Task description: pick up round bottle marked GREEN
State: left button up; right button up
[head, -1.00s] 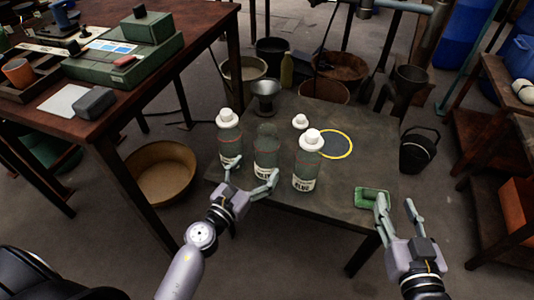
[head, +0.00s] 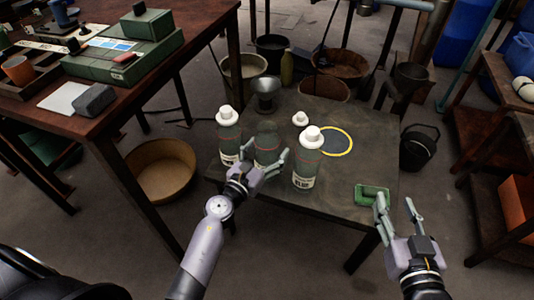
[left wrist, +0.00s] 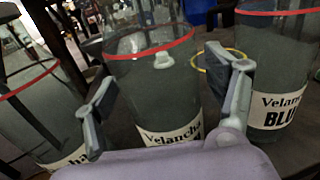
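Three round dark-glass bottles stand upright on the low table. The left bottle (head: 228,138) has a white cap; its label is only partly readable. The middle bottle (head: 266,142) has no cap; in the left wrist view (left wrist: 150,90) its label reads "Velanch…", the lower part hidden by my gripper. The right bottle (head: 307,162), white-capped, reads BLUE, also in the left wrist view (left wrist: 275,100). I cannot read GREEN anywhere. My left gripper (head: 266,164) is open, its fingers on either side of the middle bottle. My right gripper (head: 397,205) is open and empty at the table's right front.
A metal funnel-like cup (head: 265,91) stands at the back. The neighbouring bottles leave little room beside my left gripper.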

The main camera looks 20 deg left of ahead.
pick_arm(q)
jog(key=c, duration=1.3)
jog(key=shift+c, duration=0.7)
jog(key=shift+r, duration=0.15)
